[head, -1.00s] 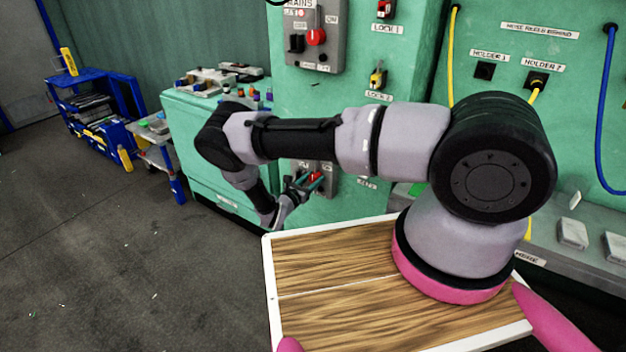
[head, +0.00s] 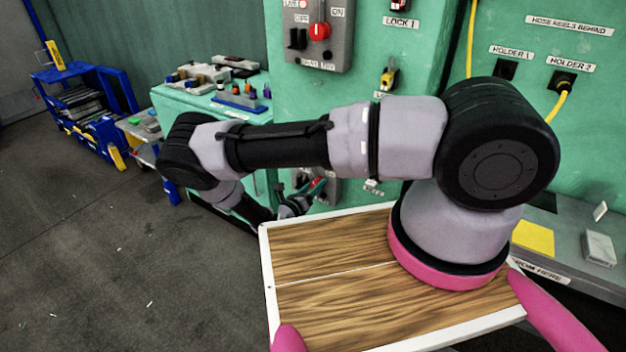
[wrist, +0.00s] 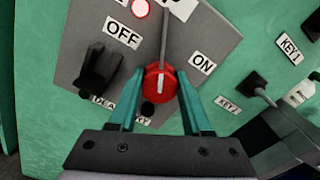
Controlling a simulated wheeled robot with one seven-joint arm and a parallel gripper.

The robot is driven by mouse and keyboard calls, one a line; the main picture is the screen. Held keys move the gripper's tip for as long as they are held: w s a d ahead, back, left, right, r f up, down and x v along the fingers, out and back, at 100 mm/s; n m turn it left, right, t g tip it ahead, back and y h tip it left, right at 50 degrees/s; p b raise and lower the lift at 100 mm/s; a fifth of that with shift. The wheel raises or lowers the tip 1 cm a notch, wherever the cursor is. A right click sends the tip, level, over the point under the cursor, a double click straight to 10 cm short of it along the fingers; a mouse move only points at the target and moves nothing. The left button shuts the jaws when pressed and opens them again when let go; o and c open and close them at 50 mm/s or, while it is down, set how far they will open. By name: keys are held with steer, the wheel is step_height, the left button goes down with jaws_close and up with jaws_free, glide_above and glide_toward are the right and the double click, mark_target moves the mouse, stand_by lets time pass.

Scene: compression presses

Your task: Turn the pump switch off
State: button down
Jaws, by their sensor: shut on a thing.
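A red round switch knob (wrist: 159,82) with a white mark sits on a grey panel (wrist: 75,45) in the wrist view. The mark points roughly up the picture, between the OFF label (wrist: 122,33) and the ON label (wrist: 203,63). My gripper (wrist: 160,88) is shut on the knob, one green finger on each side. In the head view the red knob (head: 317,184) and my gripper (head: 302,198) are low on the green cabinet, partly hidden by my arm. No pump label is readable.
A lit red lamp (wrist: 140,8) and a black lever (wrist: 98,72) sit beside the knob. Another switch panel (head: 340,50) with a red knob is higher up. Yellow cables (head: 563,100) hang at the right. Open floor (head: 90,270) lies at the left.

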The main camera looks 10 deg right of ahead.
steer(key=n, duration=0.6)
steer(key=shift+w+a+f, duration=0.1)
steer(key=shift+a, duration=0.05)
steer(key=n, duration=0.6)
steer(key=shift+f, duration=0.15)
steer(key=shift+n, duration=0.3)
steer(key=shift+c, duration=1.7)
jaws_free()
steer(key=v, duration=1.1)
steer(key=shift+w, duration=0.1)
